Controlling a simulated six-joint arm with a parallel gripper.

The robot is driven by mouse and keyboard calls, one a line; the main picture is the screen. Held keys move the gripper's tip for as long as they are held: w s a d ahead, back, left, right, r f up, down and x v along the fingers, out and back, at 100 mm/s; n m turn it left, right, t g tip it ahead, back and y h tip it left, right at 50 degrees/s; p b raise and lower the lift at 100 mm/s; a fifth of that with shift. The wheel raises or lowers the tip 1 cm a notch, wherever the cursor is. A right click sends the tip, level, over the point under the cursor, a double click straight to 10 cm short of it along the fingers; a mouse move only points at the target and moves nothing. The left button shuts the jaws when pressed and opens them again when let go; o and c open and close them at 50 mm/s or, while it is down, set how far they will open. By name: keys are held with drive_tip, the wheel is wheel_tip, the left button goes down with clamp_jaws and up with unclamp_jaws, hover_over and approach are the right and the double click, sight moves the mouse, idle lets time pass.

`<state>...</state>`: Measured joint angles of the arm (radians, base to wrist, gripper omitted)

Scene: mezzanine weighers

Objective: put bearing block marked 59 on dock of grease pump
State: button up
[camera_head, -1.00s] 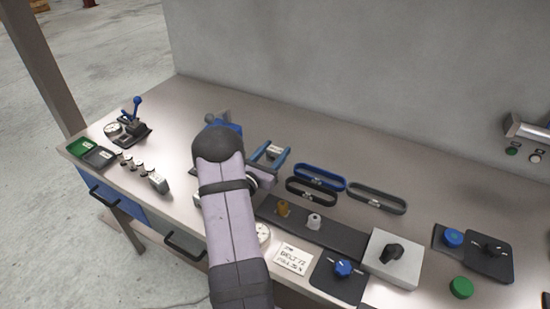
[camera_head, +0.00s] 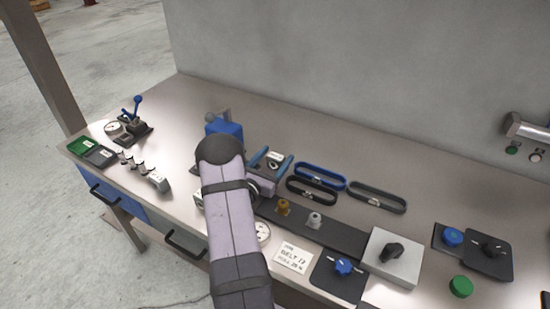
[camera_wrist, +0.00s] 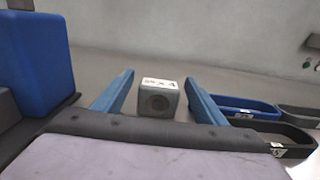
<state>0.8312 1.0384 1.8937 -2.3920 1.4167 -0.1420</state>
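My gripper (camera_wrist: 157,98) has two blue fingers spread apart and is open. A small grey block (camera_wrist: 158,101) with a round hole in its front and a white label on top shows between the fingers in the wrist view, with gaps at both sides. The label's number is not clearly readable. In the head view my gripper (camera_head: 270,163) is low over the middle of the bench, partly hidden by my arm. A blue machine body (camera_head: 224,133) stands just left of it, also large in the wrist view (camera_wrist: 38,60); I cannot tell whether it is the grease pump.
A blue-lever device with a gauge (camera_head: 130,127) stands at far left, near green and dark trays (camera_head: 83,146) and several small grey pieces. Belt loops (camera_head: 320,176) lie right of my gripper.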

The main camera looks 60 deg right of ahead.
drive_tip(key=shift+r, duration=0.15)
drive_tip(key=a+b, duration=0.3)
drive_tip(key=a, duration=0.7)
drive_tip(key=shift+a, duration=0.4)
drive_tip(key=shift+o, duration=0.5)
drive_tip(key=shift+a, duration=0.65)
drive_tip(key=shift+d, duration=0.1)
drive_tip(key=shift+s+d+g+y+b, duration=0.15)
drive_tip(key=shift+d+g+y+b, duration=0.2)
drive_tip(key=shift+d+b, duration=0.45)
drive_tip(key=shift+d+r+y+b, duration=0.2)
drive_tip(key=shift+d+y+b, duration=0.3)
drive_tip(key=shift+b, duration=0.3)
drive_tip(key=shift+d+r+y+b, duration=0.3)
drive_tip(key=shift+y+b, duration=0.15)
drive_tip(key=shift+b, duration=0.2)
drive_tip(key=shift+d+r+y+b, duration=0.1)
drive_tip(key=shift+r+y+b, duration=0.3)
